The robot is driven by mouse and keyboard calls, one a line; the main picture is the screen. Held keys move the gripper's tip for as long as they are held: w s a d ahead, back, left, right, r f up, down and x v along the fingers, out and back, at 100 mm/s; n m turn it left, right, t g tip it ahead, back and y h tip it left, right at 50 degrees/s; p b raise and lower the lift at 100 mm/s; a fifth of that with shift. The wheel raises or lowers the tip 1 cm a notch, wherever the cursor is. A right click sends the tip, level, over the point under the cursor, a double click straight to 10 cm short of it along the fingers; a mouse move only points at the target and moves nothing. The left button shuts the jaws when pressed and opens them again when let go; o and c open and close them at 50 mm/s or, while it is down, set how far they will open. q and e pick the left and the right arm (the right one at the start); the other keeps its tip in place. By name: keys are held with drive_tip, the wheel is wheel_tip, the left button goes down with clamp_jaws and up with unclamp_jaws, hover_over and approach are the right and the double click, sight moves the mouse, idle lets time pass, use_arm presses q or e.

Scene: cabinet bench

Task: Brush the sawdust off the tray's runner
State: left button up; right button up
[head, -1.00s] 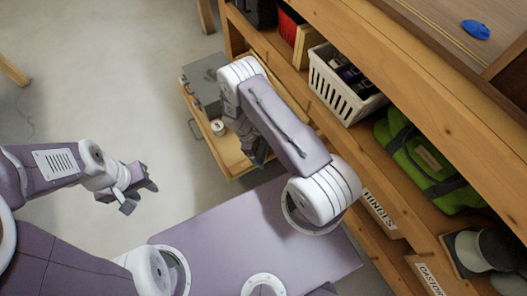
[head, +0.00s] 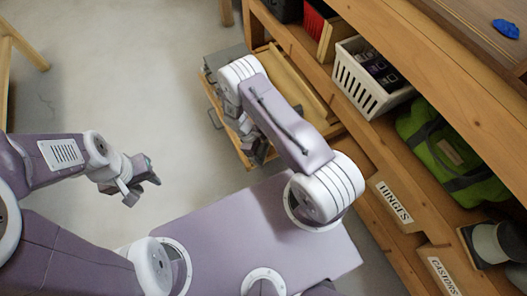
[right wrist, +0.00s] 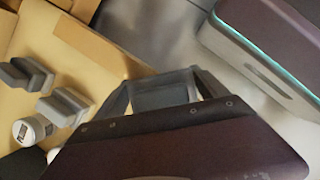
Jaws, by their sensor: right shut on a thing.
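The pulled-out wooden tray (head: 296,82) stands out from the cabinet bench in the head view, partly hidden under my right arm. In the right wrist view its pale wood (right wrist: 95,60) fills the left. My right gripper (head: 256,152) is low by the tray's near front corner. In the right wrist view the gripper (right wrist: 165,88) is shut on a grey piece between its fingers; I cannot tell what it is. I cannot make out the runner or sawdust. My left gripper (head: 146,178) is empty above the floor at left; its fingers look apart.
Grey blocks (right wrist: 64,106) and a white cylinder (right wrist: 30,130) are on the tray. A grey box stands at its far end. The shelf holds a white basket (head: 362,82) and a green bag (head: 440,150). Open floor (head: 130,70) lies left of the tray.

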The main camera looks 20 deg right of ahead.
sight(260, 151)
drive_tip(key=shift+a, duration=0.4)
wheel_tip(260, 151, up, 3)
drive_tip(key=shift+f+p, duration=0.1)
drive_tip(key=shift+p, duration=0.9)
drive_tip(key=shift+r+p, duration=2.3)
drive_tip(key=shift+r, duration=0.35)
